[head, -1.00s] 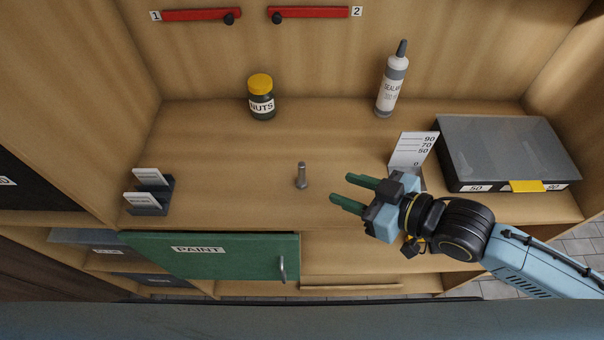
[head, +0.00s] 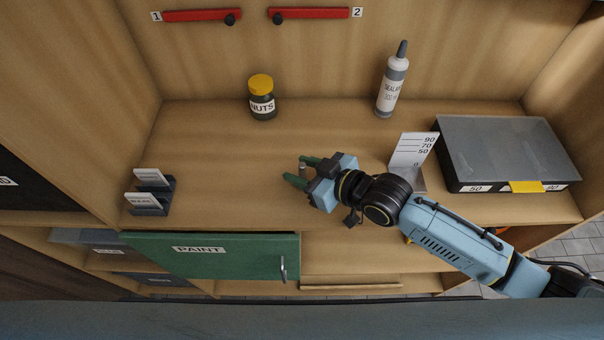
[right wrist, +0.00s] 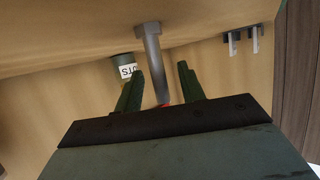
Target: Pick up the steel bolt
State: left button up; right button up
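The steel bolt (head: 302,170) stands upright on its wide head on the wooden shelf, thread end up. My right gripper (head: 302,172) is at the bolt, reaching in from the right. Its two green fingers are open, one on the far side and one on the near side of the bolt, and they partly hide it. In the right wrist view, the bolt (right wrist: 151,52) shows between the spread fingers (right wrist: 160,78), with gaps visible beside its shaft. My left gripper is not in view.
A yellow-lidded NUTS jar (head: 262,98) and a sealant bottle (head: 391,82) stand behind. A card holder (head: 151,195) stands left. The green PAINT door (head: 220,258) is below.

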grip_shut()
dwell(0.3)
